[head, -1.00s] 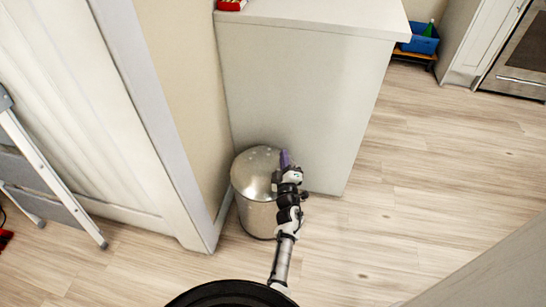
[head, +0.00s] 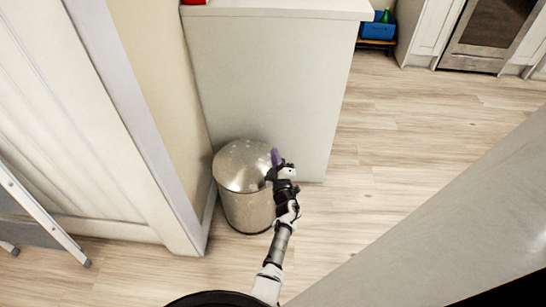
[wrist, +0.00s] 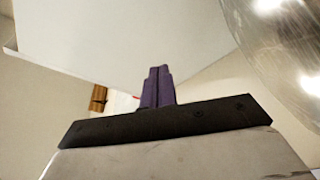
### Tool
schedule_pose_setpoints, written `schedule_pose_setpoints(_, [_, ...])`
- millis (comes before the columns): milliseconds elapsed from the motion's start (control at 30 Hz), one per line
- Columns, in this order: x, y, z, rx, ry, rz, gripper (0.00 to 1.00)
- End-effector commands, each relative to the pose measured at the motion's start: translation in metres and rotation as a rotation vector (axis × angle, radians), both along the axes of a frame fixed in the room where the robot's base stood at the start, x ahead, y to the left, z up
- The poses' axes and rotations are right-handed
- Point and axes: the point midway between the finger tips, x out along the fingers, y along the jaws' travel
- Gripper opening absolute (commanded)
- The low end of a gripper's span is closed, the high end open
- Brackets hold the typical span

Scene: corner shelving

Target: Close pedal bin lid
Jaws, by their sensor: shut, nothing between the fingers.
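The pedal bin (head: 246,208) is a silver metal cylinder standing on the floor in the corner. Its domed shiny lid (head: 241,163) lies down over the top of the body in the head view; I cannot tell whether a small gap is left at the rim. My gripper (head: 276,157), with purple fingers, is shut and empty at the right edge of the lid. Whether it touches the lid is unclear. In the wrist view the shut fingers (wrist: 157,86) point up the picture, and the curved lid (wrist: 285,45) shows at the upper right, apart from them.
A white cabinet end (head: 270,85) stands right behind the bin, and a wall with a door frame (head: 150,130) is close on its left. A step ladder (head: 40,215) leans at the far left. Open wooden floor (head: 400,150) lies to the right.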

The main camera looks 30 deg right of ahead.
Motion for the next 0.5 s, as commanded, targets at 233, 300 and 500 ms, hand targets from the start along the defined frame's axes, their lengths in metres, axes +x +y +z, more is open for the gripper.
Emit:
schedule_pose_setpoints(233, [0.0,0.0,0.0,0.0,0.0,0.0,0.0])
schedule_pose_setpoints(300, [0.0,0.0,0.0,0.0,0.0,0.0,0.0])
schedule_pose_setpoints(500, [0.0,0.0,0.013,-0.003,0.001,-0.001,0.0])
